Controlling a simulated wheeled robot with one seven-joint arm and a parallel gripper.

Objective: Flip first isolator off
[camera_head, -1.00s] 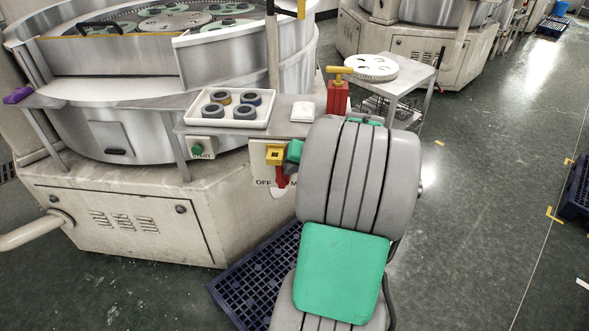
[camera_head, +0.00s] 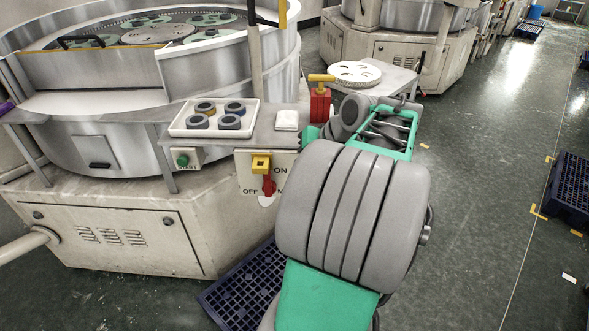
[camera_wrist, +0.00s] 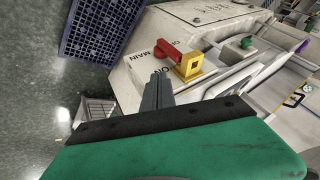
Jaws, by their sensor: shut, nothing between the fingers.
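The isolator has a red handle (camera_head: 268,185) and a yellow block (camera_head: 261,163) above it. It sits on a pale panel (camera_head: 245,178) marked OFF, ON and MAIN on the machine's front. The red handle hangs downward from the block in the head view, between OFF and MAIN. In the wrist view the red handle (camera_wrist: 173,48) and yellow block (camera_wrist: 188,66) lie just beyond my gripper (camera_wrist: 160,76). My gripper's dark fingers are together and empty, near the ON lettering, apart from the handle. My arm hides the gripper in the head view.
A green START button (camera_head: 183,159) is left of the isolator. A white tray (camera_head: 176,131) of grey rings and a white pad (camera_head: 287,120) lie on the shelf above. A red block with a yellow T-handle (camera_head: 320,103) stands right. A blue pallet (camera_head: 236,291) lies below.

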